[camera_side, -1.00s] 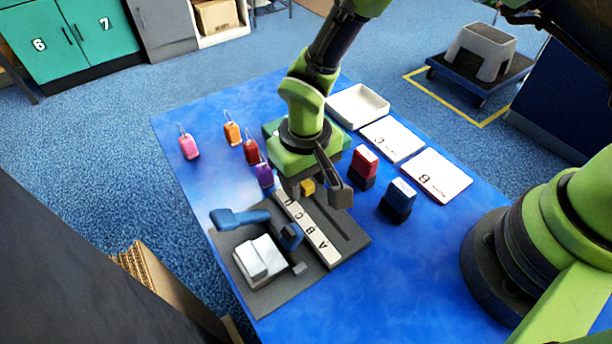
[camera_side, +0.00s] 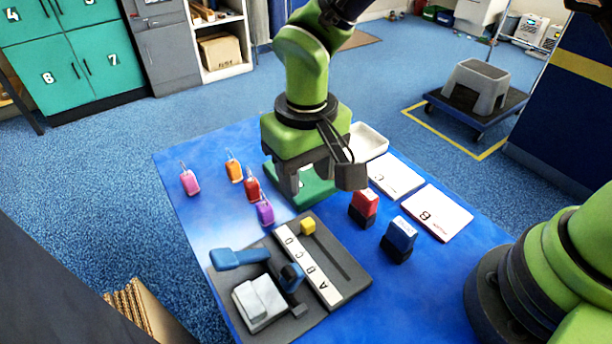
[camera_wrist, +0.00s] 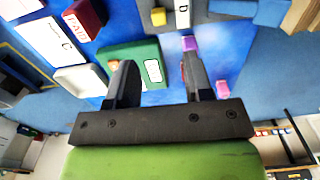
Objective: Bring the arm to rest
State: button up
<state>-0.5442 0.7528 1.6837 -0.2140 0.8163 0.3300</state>
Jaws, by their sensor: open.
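My gripper (camera_side: 320,190) is open and empty, hanging above the blue table (camera_side: 185,220). It is over or near a green pad or tray (camera_side: 318,192), partly hidden behind it. In the wrist view the two fingers (camera_wrist: 158,75) stand apart, with the green piece (camera_wrist: 145,52) and its white label beyond them. The yellow block (camera_side: 308,226) sits on the grey fixture (camera_side: 345,290) at the D end of the white lettered strip (camera_side: 308,265), apart from the fingers.
Red (camera_side: 364,203) and blue (camera_side: 400,235) stamps stand right of the gripper, near white cards (camera_side: 437,212) and a white tray (camera_side: 370,143). Pink (camera_side: 190,182), orange (camera_side: 234,170), red (camera_side: 252,188) and purple (camera_side: 265,211) tags lie left. A blue-handled piece (camera_side: 240,258) is on the fixture.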

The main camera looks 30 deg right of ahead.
jog(key=shift+r, duration=0.1)
jog(key=s+d+r+m+t+y, duration=0.25)
jog(key=d+r, duration=0.55)
jog(key=r, duration=0.6)
jog(key=s+d+r+t, duration=0.2)
jog(key=s+d, duration=0.1)
jog(key=s, duration=0.3)
jog(key=s+d+r+m+t, duration=0.1)
jog(key=s+d+r+t, duration=0.1)
jog(key=s, duration=0.4)
jog(key=shift+s+d+r+t, duration=0.35)
jog(key=shift+d+r, duration=0.25)
jog(key=shift+d, duration=0.45)
